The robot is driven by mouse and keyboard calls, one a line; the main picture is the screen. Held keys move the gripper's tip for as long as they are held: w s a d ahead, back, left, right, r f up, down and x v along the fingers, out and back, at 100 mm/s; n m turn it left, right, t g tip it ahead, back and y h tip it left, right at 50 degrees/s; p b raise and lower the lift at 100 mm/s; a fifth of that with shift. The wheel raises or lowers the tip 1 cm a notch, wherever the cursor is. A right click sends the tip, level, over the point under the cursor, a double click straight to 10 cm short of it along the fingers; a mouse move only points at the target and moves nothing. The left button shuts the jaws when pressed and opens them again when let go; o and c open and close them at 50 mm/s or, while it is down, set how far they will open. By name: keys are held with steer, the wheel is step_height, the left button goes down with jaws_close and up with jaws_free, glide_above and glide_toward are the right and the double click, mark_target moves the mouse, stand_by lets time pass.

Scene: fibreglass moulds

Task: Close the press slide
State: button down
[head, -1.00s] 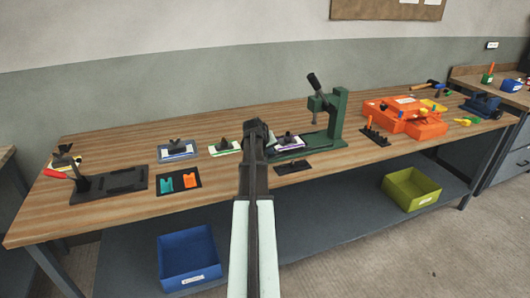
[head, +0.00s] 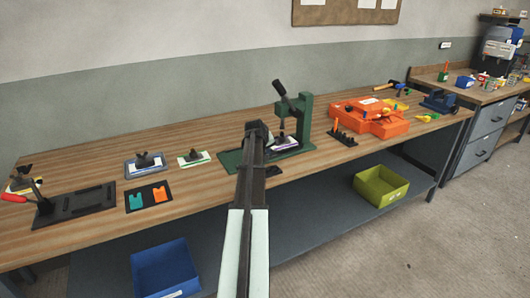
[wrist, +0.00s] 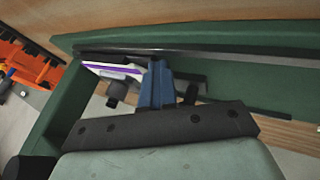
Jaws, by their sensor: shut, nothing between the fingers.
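The green press (head: 306,115) stands on the bench with its black lever raised to the upper left. Its long green base (head: 232,160) reaches left behind my arm. A white and purple mould plate (head: 286,143) with a dark knob sits at the press column, under the head. In the wrist view the plate (wrist: 115,69) shows inside the green frame, close beside my fingers. My gripper (head: 258,130) is shut and empty, low over the base just left of the plate. Its blue fingers show in the wrist view (wrist: 156,85). I cannot tell whether they touch the slide.
An orange case (head: 372,118) and a small black rack (head: 343,137) stand right of the press. Two mould plates (head: 146,163) (head: 194,158) and a black tray with teal and orange pieces (head: 149,197) lie left. A black fixture with a red handle (head: 75,205) stands far left.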

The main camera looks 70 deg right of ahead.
steer(key=shift+s+d, duration=0.1)
steer(key=w+a, duration=0.3)
steer(key=shift+w+a, duration=0.1)
steer(key=shift+a, duration=0.1)
steer(key=v, duration=0.9)
steer(key=shift+r, duration=0.4)
steer(key=shift+a, duration=0.1)
